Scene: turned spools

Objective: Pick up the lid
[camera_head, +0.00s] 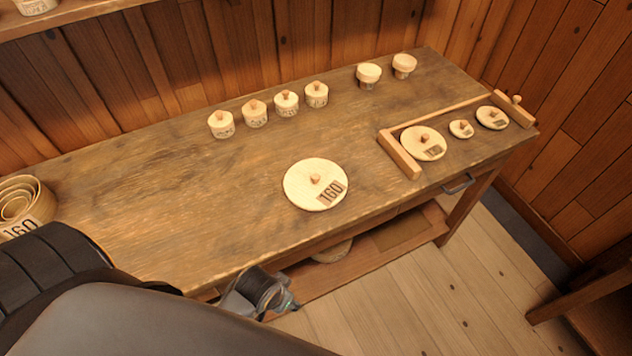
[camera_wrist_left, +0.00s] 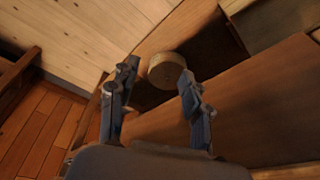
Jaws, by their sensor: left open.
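A round pale wooden lid (camera_head: 300,190) with a small knob and a dark "160" label lies flat on the workbench, near its front edge. My left gripper (camera_head: 283,300) is in front of the bench, below the lid in the picture and apart from it. In the left wrist view the left gripper (camera_wrist_left: 157,72) has its two fingers spread with nothing held. Beyond the fingertips a round wooden piece (camera_wrist_left: 166,66) shows, seemingly the one on the lower shelf. The big lid cannot be made out in the wrist view. My right gripper is not in view.
Nested round boxes (camera_head: 38,196), one marked 160, stand at the bench's left end. Several small lidded pots (camera_head: 255,115) and two cups (camera_head: 368,76) stand at the back. A wooden rack (camera_head: 403,160) with three smaller lids is at right. The bench around the lid is clear.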

